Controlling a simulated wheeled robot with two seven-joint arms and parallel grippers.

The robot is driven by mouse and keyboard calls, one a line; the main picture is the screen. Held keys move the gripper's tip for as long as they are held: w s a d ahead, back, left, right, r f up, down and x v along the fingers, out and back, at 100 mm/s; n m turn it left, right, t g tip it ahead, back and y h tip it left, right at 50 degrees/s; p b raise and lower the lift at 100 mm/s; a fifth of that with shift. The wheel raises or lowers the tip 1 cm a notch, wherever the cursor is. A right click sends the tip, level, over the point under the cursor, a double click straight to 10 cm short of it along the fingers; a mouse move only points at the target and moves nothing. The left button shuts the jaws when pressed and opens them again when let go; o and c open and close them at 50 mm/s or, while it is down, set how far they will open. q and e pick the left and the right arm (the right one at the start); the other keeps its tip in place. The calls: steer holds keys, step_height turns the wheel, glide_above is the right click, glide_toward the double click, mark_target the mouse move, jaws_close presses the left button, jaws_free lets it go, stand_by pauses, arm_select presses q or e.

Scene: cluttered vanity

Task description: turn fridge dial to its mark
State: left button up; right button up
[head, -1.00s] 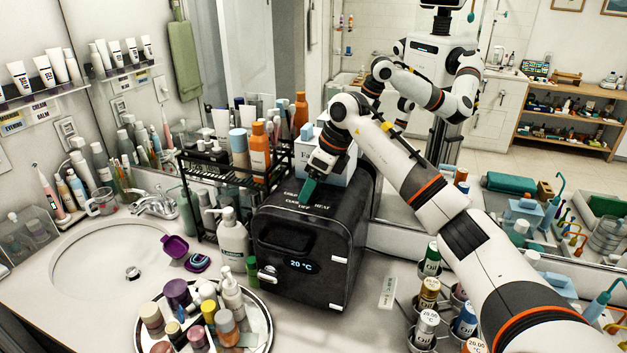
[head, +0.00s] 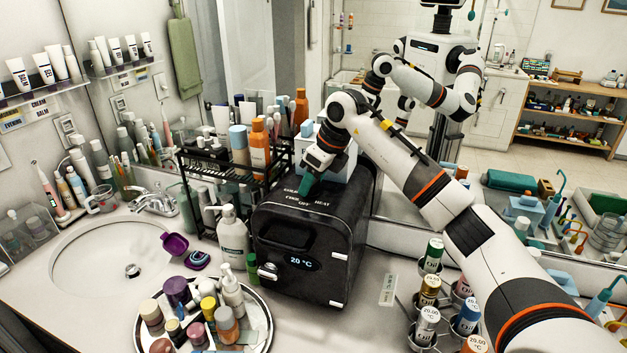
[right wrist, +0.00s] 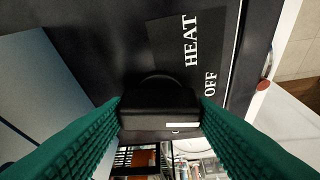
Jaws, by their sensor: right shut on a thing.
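The black mini fridge (head: 300,235) stands on the counter, its front display (head: 304,262) reading 20 °C. Its top carries COOL, OFF and HEAT lettering (head: 308,201), partly covered by my gripper in the head view. My right gripper (head: 309,183) reaches down to the fridge top. In the right wrist view its green fingers are shut on the black dial (right wrist: 158,107), one on each side. A white line (right wrist: 182,125) shows on the dial's near part. The HEAT label (right wrist: 190,40) and the OFF label (right wrist: 210,84) lie beyond the dial. My left gripper is not in view.
A white-blue box (head: 325,160) stands close behind the gripper. A black rack of bottles (head: 215,168) and a pump bottle (head: 232,238) are left of the fridge. A round tray (head: 262,335) of cosmetics and an oil bottle holder (head: 424,343) stand in front.

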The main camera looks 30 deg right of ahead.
steer(key=m+h+b, duration=0.1)
steer(key=m, duration=0.2)
steer(key=shift+a+m, duration=0.1)
steer(key=shift+m, duration=0.2)
steer(key=m+h+b, duration=0.1)
steer(key=m, duration=0.2)
steer(key=shift+a+m+t+h, duration=0.1)
steer(key=shift+m+t+h, duration=0.2)
steer(key=shift+h, duration=0.1)
steer(key=m, duration=0.2)
steer(key=m+h+b, duration=0.1)
steer(key=m, duration=0.1)
steer(key=shift+a+h, duration=0.1)
steer(key=shift+h, duration=0.2)
steer(key=shift+m+g+h+b, duration=0.4)
steer(key=shift+m+g, duration=0.1)
steer(key=shift+m, duration=0.7)
steer(key=shift+r, duration=0.1)
steer(key=o, duration=1)
